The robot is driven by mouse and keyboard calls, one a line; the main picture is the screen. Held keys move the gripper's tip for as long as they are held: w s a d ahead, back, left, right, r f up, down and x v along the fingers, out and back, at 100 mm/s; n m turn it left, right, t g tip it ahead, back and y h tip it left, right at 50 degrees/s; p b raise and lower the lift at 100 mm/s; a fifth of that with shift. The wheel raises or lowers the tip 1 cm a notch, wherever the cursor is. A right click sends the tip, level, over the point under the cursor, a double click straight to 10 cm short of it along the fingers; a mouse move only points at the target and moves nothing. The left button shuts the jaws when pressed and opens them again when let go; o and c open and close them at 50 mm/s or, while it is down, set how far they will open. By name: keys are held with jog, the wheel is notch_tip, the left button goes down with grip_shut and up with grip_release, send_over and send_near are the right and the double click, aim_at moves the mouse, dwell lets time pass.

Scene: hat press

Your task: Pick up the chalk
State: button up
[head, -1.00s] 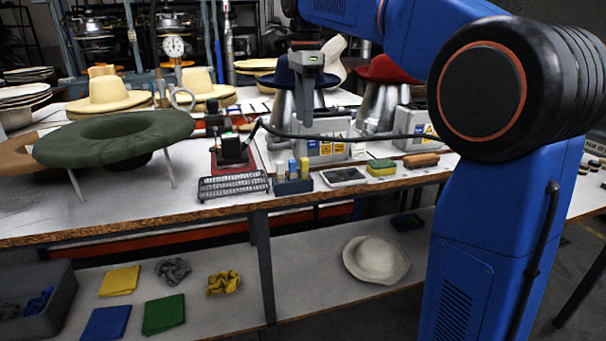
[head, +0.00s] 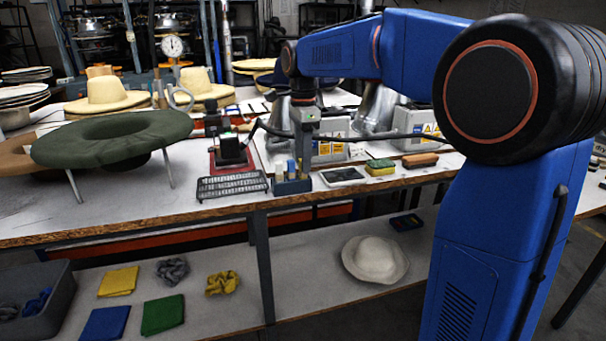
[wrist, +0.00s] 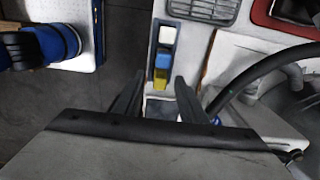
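A dark holder (head: 292,187) stands near the front edge of the workbench with upright chalk sticks in it. The white chalk (head: 279,172) and the blue chalk (head: 291,167) show in the head view; my gripper hides the yellow one there. In the wrist view the white chalk (wrist: 167,35), blue chalk (wrist: 163,60) and yellow chalk (wrist: 161,77) stand in a row. My gripper (wrist: 158,83) is open, its two fingers apart on either side of the yellow end of the row. In the head view my gripper (head: 304,168) points down at the holder's right end. I cannot tell whether it touches the chalk.
A wire rack (head: 233,187) lies left of the holder, a flat grey-screened device (head: 342,176) right of it. A yellow-green sponge (head: 380,167) and a brown brush (head: 420,160) lie farther right. Metal hat forms (head: 377,110) and a black cable stand behind.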

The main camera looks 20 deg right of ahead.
jog(key=shift+f, duration=0.65)
grip_shut()
notch_tip(320, 180, up, 10)
jog(key=shift+r, duration=0.1)
